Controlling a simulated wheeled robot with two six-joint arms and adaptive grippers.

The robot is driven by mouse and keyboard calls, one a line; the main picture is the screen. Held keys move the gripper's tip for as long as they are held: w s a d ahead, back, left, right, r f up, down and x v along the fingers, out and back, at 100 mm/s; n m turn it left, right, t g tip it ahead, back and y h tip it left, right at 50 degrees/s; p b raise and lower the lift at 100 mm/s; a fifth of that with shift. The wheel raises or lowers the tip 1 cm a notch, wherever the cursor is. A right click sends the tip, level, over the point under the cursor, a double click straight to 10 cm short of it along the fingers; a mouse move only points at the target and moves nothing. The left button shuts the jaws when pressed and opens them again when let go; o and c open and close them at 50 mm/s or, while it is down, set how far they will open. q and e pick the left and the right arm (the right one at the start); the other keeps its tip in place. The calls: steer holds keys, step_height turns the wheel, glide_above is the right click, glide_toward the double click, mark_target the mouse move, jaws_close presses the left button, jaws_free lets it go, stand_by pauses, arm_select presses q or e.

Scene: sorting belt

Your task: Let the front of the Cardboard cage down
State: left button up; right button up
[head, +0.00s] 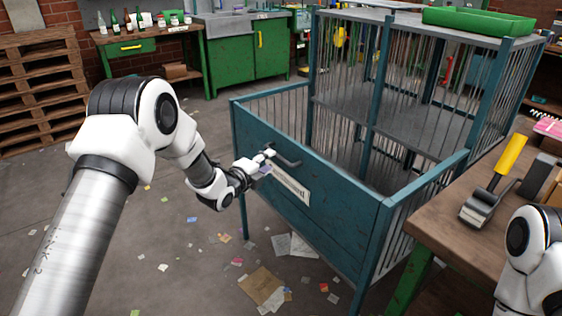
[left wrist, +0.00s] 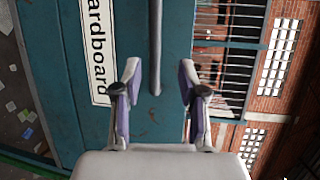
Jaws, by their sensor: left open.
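The Cardboard cage has a teal front panel (head: 338,222), which stands upright below the cage's open upper front. A dark grey bar handle (head: 287,161) is fixed near the panel's top edge. My left gripper (head: 268,157) is at the handle's left end. In the left wrist view its two fingers (left wrist: 159,82) are apart, with the handle (left wrist: 155,45) showing between them; I cannot tell whether they touch it. My right gripper is out of view.
A wooden workbench (head: 450,212) with a yellow-handled tool (head: 492,183) stands right of the cage. A green tray (head: 478,21) lies on the cage's top. Paper scraps and a flat cardboard piece (head: 262,287) litter the floor before the panel. Pallets (head: 40,90) stand far left.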

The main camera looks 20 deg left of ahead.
mark_target(278, 155)
arm_select(q)
steer(key=shift+f+b+x, duration=0.15)
steer(key=shift+f+x, duration=0.05)
steer(key=shift+x, duration=1.6)
steer(key=shift+f+b+x, duration=0.15)
steer(key=shift+x, duration=1.6)
steer(key=shift+a, duration=0.1)
jaws_close()
steer(key=shift+s, duration=0.1)
